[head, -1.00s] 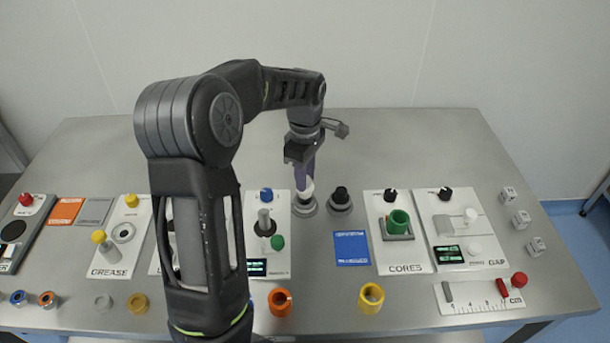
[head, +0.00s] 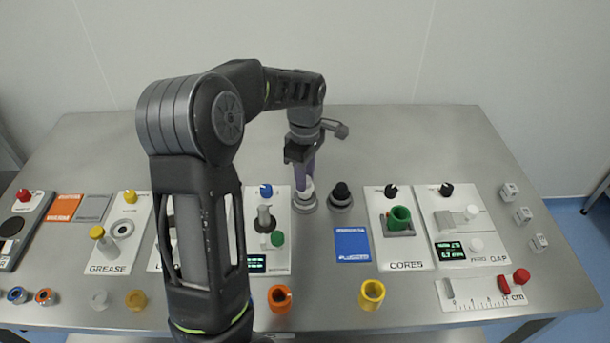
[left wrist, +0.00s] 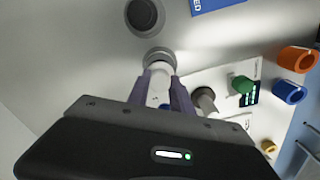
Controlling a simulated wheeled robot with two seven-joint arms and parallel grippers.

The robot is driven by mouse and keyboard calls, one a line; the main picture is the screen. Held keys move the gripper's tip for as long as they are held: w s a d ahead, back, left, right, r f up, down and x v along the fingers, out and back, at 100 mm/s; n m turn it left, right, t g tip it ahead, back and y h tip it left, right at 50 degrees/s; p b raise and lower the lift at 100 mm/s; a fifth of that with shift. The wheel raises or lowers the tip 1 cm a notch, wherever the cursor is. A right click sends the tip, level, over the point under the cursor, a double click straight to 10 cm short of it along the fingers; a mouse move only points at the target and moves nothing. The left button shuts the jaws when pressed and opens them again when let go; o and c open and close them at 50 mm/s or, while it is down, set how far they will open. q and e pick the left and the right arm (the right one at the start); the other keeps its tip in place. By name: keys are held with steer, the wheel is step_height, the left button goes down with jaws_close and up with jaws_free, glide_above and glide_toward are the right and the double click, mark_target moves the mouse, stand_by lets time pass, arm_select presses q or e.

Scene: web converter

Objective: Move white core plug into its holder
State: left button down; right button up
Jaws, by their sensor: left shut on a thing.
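The white core plug (head: 307,187) stands upright at a round grey holder (head: 305,203) near the middle of the table. My left gripper (head: 304,170) points down with its purple fingers shut on the plug. In the left wrist view the fingers (left wrist: 163,88) close around the plug, whose white part (left wrist: 158,66) shows between the fingertips, at the grey holder ring (left wrist: 159,55). I cannot tell whether the plug is fully seated. My right gripper is not in view.
A second grey holder with a black plug (head: 341,193) stands close to the right. A panel with a blue knob (head: 266,191) and grey post is close on the left. A blue card (head: 352,244) lies in front, and the CORES panel (head: 403,265) is farther right.

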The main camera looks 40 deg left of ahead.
arm_select(q)
steer(key=shift+f+b, duration=0.85)
steer(key=shift+f, duration=0.55)
stand_by(0.4)
steer(key=c, duration=1.1)
jaws_free()
steer(key=shift+o, duration=0.2)
steer(key=shift+r, duration=3.9)
